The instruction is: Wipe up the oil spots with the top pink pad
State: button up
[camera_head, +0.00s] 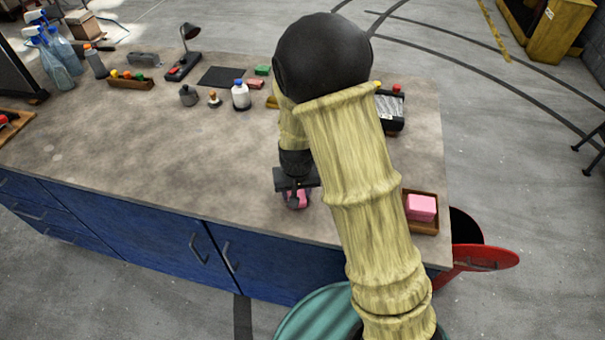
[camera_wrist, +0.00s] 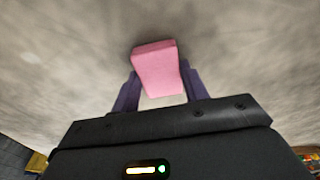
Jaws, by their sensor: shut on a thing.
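My gripper (camera_head: 297,194) is over the front part of the workbench top, left of my forearm. It is shut on a pink pad (camera_wrist: 157,68), which shows between the two dark purple fingers in the wrist view. In the head view only a bit of this pad shows under the gripper. The pad is at or close to the bench surface; I cannot tell whether it touches. Another pink pad (camera_head: 421,207) lies in a wooden tray (camera_head: 424,229) at the right end of the bench. I cannot make out clear oil spots; faint pale marks show on the left of the bench top.
The grey bench top (camera_head: 180,150) is clear left of my gripper. Along its back stand a white bottle (camera_head: 241,96), a desk lamp (camera_head: 187,55), a wooden rack (camera_head: 130,82) and spray bottles (camera_head: 50,65). A red bin lid (camera_head: 486,258) is beyond the right edge.

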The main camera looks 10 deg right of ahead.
jog(key=shift+s+d+f, duration=0.1)
jog(key=shift+s+d, duration=0.05)
jog(key=shift+d, duration=0.3)
notch_tip(320, 180, up, 3)
jog(key=shift+d+p, duration=0.15)
jog(key=shift+p, duration=0.65)
notch_tip(320, 180, up, 3)
jog(key=p, duration=0.2)
jog(key=shift+f+p, duration=0.2)
jog(key=shift+p, duration=0.1)
jog(key=shift+s+r+p, duration=0.15)
jog(key=shift+r+p, duration=0.5)
jog(key=shift+r, duration=0.2)
jog(key=shift+r+p, duration=0.5)
jog(key=shift+r, duration=0.05)
